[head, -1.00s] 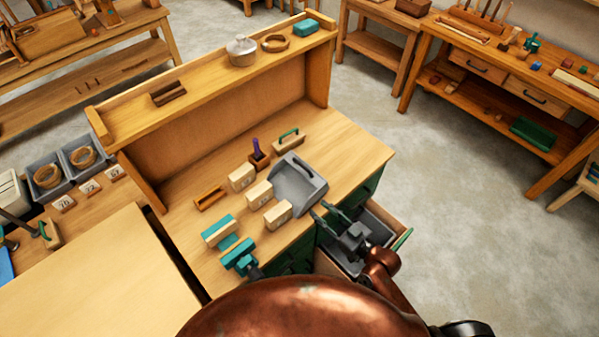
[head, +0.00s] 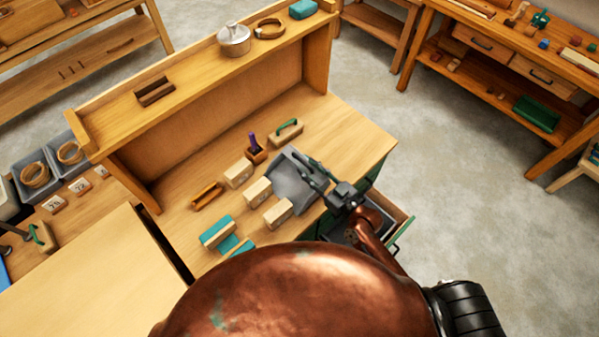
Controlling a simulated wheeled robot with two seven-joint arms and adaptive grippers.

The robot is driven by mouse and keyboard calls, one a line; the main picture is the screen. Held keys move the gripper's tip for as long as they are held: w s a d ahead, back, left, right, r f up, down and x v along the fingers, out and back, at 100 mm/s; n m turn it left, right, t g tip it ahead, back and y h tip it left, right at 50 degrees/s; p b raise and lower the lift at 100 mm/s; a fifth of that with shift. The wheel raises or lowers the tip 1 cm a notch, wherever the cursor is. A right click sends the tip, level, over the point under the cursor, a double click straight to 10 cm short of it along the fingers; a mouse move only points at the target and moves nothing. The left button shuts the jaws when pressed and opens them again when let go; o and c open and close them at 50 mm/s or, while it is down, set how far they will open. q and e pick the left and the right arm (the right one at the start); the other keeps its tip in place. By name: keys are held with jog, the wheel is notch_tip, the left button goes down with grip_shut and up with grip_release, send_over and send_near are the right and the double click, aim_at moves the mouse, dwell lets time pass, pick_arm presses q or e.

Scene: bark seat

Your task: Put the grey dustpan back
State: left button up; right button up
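The grey dustpan (head: 286,183) lies on the workbench top, right of the pale wooden blocks. My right gripper (head: 315,174) is over the dustpan's right side, its dark fingers spread apart. I cannot tell whether the fingers touch the dustpan. The gripper and arm hide part of that side. My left gripper is not in view.
Several pale blocks (head: 257,191), teal-topped blocks (head: 217,231) and a green-handled brush (head: 286,131) are near the dustpan. The raised shelf (head: 195,71) runs behind. An open drawer (head: 403,229) juts out at the right, mostly hidden by my arm. The bench's right end is clear.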

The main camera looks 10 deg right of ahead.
aim_at(303, 160)
jog(key=x, duration=0.3)
jog(key=shift+w+r+p, duration=0.15)
jog(key=shift+w+p, duration=0.2)
jog(key=shift+w, duration=0.1)
jog(key=shift+w+a, duration=0.15)
jog(key=shift+a, duration=0.05)
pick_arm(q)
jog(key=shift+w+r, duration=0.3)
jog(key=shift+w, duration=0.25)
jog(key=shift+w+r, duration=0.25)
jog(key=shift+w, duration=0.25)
pick_arm(e)
jog(key=shift+c, duration=0.2)
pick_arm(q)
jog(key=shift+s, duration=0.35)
pick_arm(e)
grip_shut()
